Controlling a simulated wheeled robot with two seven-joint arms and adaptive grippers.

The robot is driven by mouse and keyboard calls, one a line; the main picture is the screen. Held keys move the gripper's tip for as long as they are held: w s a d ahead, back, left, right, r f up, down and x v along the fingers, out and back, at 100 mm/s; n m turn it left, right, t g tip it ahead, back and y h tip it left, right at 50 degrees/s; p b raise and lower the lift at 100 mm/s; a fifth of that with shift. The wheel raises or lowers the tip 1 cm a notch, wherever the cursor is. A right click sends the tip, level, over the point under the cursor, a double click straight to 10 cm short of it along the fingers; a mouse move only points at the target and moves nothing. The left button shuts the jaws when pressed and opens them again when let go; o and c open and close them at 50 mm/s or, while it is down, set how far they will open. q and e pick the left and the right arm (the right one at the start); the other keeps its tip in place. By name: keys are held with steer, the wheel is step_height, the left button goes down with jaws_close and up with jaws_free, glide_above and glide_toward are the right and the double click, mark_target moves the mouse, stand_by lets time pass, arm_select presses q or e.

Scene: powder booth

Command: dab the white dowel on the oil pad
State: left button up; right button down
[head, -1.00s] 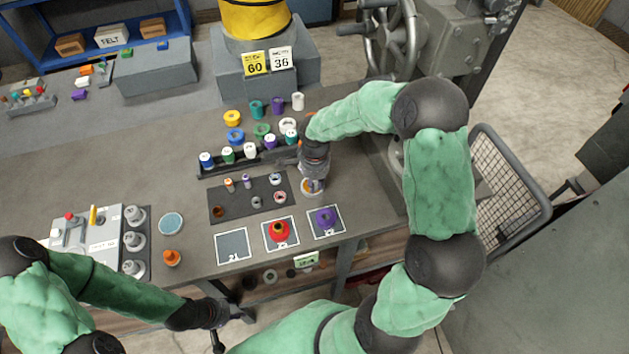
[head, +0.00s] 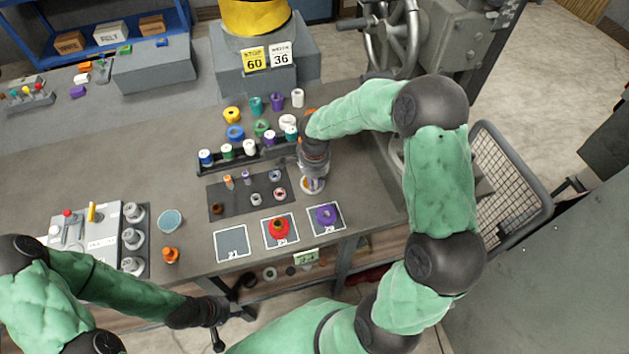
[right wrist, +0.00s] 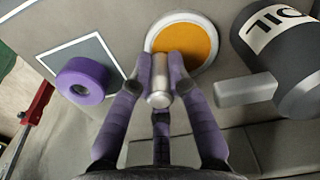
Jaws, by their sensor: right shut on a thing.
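The oil pad (right wrist: 190,40) is a round orange disc with a pale rim.
A dark bottle lettered OIL (right wrist: 285,50) stands close to the pad in the right wrist view. A purple ring (head: 326,216) and a red piece (head: 280,229) sit on front squares.

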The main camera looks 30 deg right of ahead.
steer(key=shift+f+b, duration=0.35)
stand_by(1.2)
steer(key=shift+r+p, duration=1.85)
steer(key=shift+r, duration=1.75)
